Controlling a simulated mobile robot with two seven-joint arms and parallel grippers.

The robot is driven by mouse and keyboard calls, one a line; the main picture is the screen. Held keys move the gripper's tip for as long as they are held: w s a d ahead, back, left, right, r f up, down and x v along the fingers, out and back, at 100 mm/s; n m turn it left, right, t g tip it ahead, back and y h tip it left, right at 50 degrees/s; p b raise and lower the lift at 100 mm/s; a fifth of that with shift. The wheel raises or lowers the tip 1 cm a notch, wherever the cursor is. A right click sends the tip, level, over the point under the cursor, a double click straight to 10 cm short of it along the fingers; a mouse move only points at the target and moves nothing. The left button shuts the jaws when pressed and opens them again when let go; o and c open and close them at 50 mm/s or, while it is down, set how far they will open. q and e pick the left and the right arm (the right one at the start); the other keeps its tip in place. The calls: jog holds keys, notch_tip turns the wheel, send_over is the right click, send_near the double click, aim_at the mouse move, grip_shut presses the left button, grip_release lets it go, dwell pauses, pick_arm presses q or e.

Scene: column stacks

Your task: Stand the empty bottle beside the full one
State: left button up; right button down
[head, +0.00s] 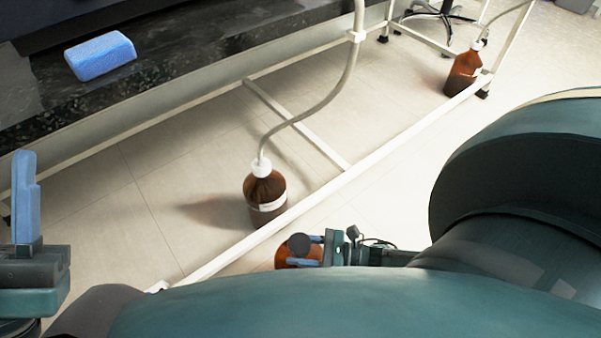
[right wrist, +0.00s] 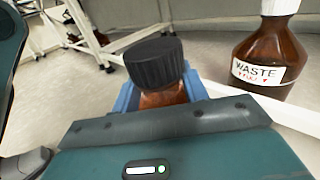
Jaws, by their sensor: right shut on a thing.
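My right gripper (head: 308,251) is shut on a brown bottle (head: 286,258) with a black cap, low in front of the white floor rail. In the right wrist view the black-capped bottle (right wrist: 153,64) sits between the blue fingers; its lower part is hidden, so I cannot tell whether it touches the floor. A brown bottle with a white cap and a hose (head: 265,193) stands upright on the floor behind the rail. In the right wrist view this bottle (right wrist: 268,50) has a "WASTE" label with red writing. My left gripper (head: 25,195) is at the left edge, one blue finger showing.
The white rail (head: 330,184) runs diagonally between the held bottle and the waste bottle. Another brown bottle with a hose (head: 463,75) stands at the far right. A blue sponge-like block (head: 101,55) lies on the dark bench (head: 190,50). Floor right of the held bottle looks clear.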

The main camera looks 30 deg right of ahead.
jog(key=shift+w+r, duration=0.1)
jog(key=c, duration=0.7)
grip_release()
jog(key=shift+c, duration=0.2)
jog(key=v, duration=1.2)
jog(key=shift+p, duration=0.3)
